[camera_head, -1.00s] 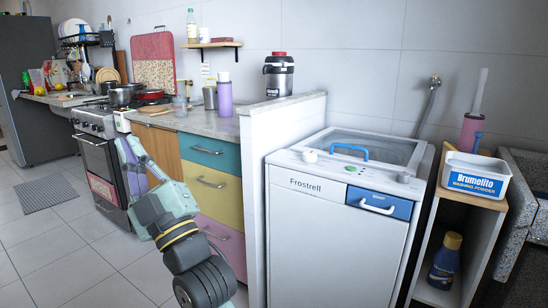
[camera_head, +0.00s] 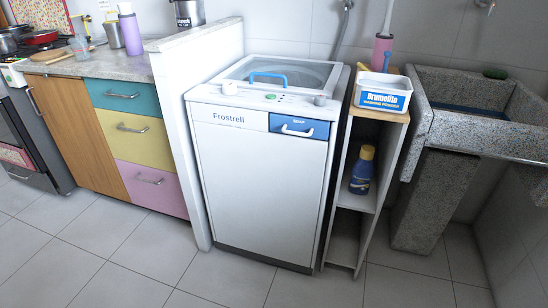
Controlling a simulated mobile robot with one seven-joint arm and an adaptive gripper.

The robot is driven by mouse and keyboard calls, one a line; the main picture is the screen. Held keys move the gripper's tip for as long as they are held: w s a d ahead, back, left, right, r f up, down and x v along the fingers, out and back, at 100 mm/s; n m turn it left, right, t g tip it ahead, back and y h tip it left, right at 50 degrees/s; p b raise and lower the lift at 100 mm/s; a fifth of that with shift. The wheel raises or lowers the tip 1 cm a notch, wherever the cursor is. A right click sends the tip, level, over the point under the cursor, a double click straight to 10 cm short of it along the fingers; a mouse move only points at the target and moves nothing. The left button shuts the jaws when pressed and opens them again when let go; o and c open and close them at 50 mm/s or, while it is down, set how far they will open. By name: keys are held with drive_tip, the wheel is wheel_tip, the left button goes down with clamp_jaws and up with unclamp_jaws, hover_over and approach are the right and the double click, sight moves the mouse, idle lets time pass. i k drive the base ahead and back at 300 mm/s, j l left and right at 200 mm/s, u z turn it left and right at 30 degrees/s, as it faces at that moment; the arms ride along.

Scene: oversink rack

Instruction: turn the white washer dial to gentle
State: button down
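The white washer (camera_head: 258,175), marked Frostrell, stands in the middle of the head view. A white dial (camera_head: 228,88) sits at the left of its top front panel. A greyer dial (camera_head: 320,100) sits at the right of the same panel. The dial markings are too small to read, so I cannot tell either setting. A blue handle (camera_head: 267,76) is on the closed, see-through lid. A blue drawer front (camera_head: 299,126) with a white handle is at the upper right of the front face. My gripper is not in view.
A low white wall (camera_head: 190,110) stands close to the washer's left. A wooden shelf (camera_head: 352,200) with a washing powder tub (camera_head: 382,92) and a blue bottle (camera_head: 362,170) stands at its right. A stone sink (camera_head: 470,110) is farther right. The tiled floor (camera_head: 130,260) in front is clear.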

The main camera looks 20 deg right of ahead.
sight(228, 89)
drive_tip(key=j+z, duration=0.15)
drive_tip(key=z, duration=0.2)
drive_tip(key=i+j+z, duration=0.1)
drive_tip(key=z, duration=0.25)
drive_tip(key=j+z, duration=0.55)
drive_tip(key=j, duration=0.35)
drive_tip(key=k+j+z, duration=0.25)
drive_tip(key=j, duration=0.35)
drive_tip(key=k+j, duration=0.1)
drive_tip(key=j, duration=1.15)
drive_tip(key=k+j+z, duration=0.1)
drive_tip(key=j, duration=0.5)
drive_tip(key=i+j+z, duration=0.1)
drive_tip(key=i+j, duration=0.3)
